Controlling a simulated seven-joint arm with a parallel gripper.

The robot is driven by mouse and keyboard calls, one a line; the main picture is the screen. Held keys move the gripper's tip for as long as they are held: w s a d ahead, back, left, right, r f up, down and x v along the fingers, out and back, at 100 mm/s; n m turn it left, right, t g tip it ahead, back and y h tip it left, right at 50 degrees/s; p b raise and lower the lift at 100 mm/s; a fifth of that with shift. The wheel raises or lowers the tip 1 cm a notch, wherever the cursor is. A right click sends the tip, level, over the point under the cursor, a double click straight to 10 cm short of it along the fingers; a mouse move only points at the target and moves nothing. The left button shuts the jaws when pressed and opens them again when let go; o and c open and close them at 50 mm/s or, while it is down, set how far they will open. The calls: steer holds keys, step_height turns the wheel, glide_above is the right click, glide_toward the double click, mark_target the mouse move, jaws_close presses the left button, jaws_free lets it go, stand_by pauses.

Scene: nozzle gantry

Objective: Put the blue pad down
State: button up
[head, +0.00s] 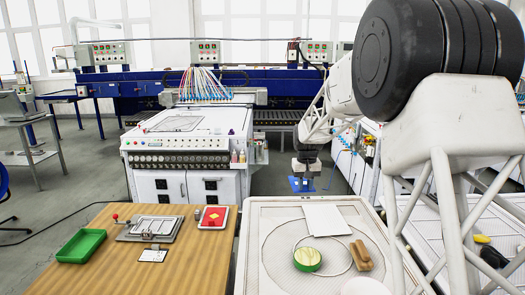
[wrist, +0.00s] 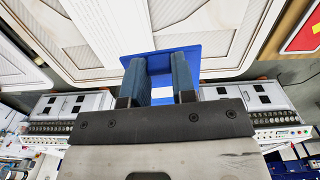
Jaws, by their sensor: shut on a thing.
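The blue pad (head: 301,185) hangs below my gripper (head: 306,168) in the head view, beyond the far edge of the white-topped table. In the wrist view my gripper (wrist: 159,85) has its two fingers closed on the blue pad (wrist: 160,58), whose flat blue face spreads past the fingertips. The pad appears held in the air, clear of both tables. Its underside and the exact grip are partly hidden by the fingers.
The white-topped table (head: 250,262) carries a white sheet (head: 326,220), a green-rimmed tin (head: 307,259) and a wooden brush (head: 361,255). The wooden table (head: 185,270) carries a green tray (head: 81,246), a metal fixture (head: 150,229) and a red-and-yellow item (head: 213,217). Its front is clear.

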steer(key=shift+d+r+m, duration=0.15)
steer(key=shift+d+m, duration=0.35)
steer(key=shift+d, duration=0.85)
steer(key=shift+a, duration=0.1)
steer(key=s+a+f, duration=0.2)
steer(key=a, duration=1.1)
steer(key=s+a+f, duration=0.2)
steer(key=a, duration=1.1)
steer(key=s+a+f, duration=0.2)
steer(key=a, duration=1.1)
steer(key=s+a+f, duration=0.1)
steer(key=s+a, duration=0.7)
steer(key=a, duration=0.2)
steer(key=s+a+f, duration=0.2)
steer(key=s+a, duration=0.6)
steer(key=a, duration=0.3)
steer(key=s+a+f, duration=0.2)
steer(key=s+a, duration=0.6)
steer(key=a, duration=0.3)
steer(key=shift+f, duration=0.2)
steer(key=shift+w+a, duration=0.1)
steer(key=shift+w+a+f, duration=0.25)
steer(key=shift+w+a, duration=1.4)
steer(key=shift+a, duration=0.4)
steer(key=shift+w+a+f, duration=0.25)
steer(key=shift+w+a, duration=1.4)
steer(key=shift+a, duration=0.35)
steer(key=shift+w+a+f, duration=0.25)
steer(key=shift+w+a, duration=1.4)
steer(key=shift+a, duration=0.4)
